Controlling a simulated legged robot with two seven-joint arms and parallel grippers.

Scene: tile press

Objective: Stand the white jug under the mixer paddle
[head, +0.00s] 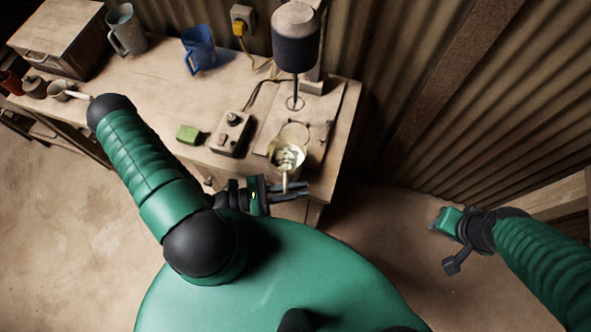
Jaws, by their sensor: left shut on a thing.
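The white jug (287,156) is upright near the front edge of the mixer's base board, with its open top facing me and pale lumps or reflections inside. My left gripper (291,190) is shut on the jug's handle, on the near side. The mixer (296,38) has a dark motor head, and its thin paddle shaft (295,92) points down to the board behind the jug. The jug is in front of the paddle, not beneath it. I cannot tell whether the jug touches the board. My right gripper (447,236) is out over the floor at the right, its jaws unclear.
A ring (295,133) shows on the board between jug and paddle. Left of it are a control box (231,133) and a green block (188,134). A blue jug (199,52), a grey jug (126,32) and a wooden box (58,36) stand farther back on the bench.

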